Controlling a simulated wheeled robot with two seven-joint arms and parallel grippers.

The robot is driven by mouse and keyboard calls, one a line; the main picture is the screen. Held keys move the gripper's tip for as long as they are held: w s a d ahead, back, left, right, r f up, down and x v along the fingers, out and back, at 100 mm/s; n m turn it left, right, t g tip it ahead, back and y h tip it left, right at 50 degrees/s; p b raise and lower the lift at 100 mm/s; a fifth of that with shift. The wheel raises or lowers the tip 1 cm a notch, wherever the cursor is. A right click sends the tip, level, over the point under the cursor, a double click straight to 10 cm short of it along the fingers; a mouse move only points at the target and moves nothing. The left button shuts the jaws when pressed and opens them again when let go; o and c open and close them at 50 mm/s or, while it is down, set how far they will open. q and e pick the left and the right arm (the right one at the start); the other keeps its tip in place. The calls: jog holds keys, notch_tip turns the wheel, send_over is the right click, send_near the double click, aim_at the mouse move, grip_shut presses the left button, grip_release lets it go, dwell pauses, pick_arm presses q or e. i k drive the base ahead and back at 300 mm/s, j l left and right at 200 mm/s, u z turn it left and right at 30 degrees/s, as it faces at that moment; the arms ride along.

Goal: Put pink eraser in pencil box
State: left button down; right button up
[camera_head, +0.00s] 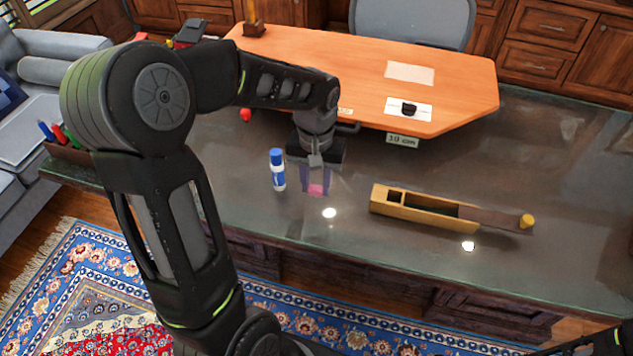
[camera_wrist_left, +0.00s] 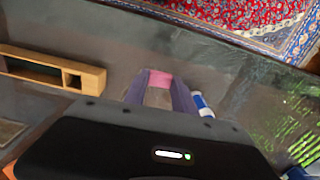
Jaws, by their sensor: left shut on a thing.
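The pink eraser (camera_head: 317,190) is between the fingers of my left gripper (camera_head: 315,183), which is shut on it. In the left wrist view the eraser (camera_wrist_left: 160,79) shows between the purple fingertips (camera_wrist_left: 160,86). I cannot tell whether it touches the desk. The wooden pencil box (camera_head: 422,213) lies on the dark desk to the right of the gripper. Its dark lid (camera_head: 492,218) with a yellow knob (camera_head: 527,221) is slid out to the right, so the box is open on top. The box (camera_wrist_left: 45,66) is at the left in the wrist view. My right gripper's fingers are not visible.
A blue and white glue stick (camera_head: 277,172) stands just left of my left gripper; it also shows in the wrist view (camera_wrist_left: 201,104). An orange board (camera_head: 350,85) with cards lies behind. The desk (camera_head: 350,238) between gripper and box is clear.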

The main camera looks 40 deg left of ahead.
aim_at(421, 212)
jog(key=i+l, duration=0.2)
jog(key=l, duration=0.15)
jog(key=i+l, duration=0.15)
jog(key=l, duration=0.25)
jog(key=i+l, duration=0.2)
jog(key=l, duration=0.15)
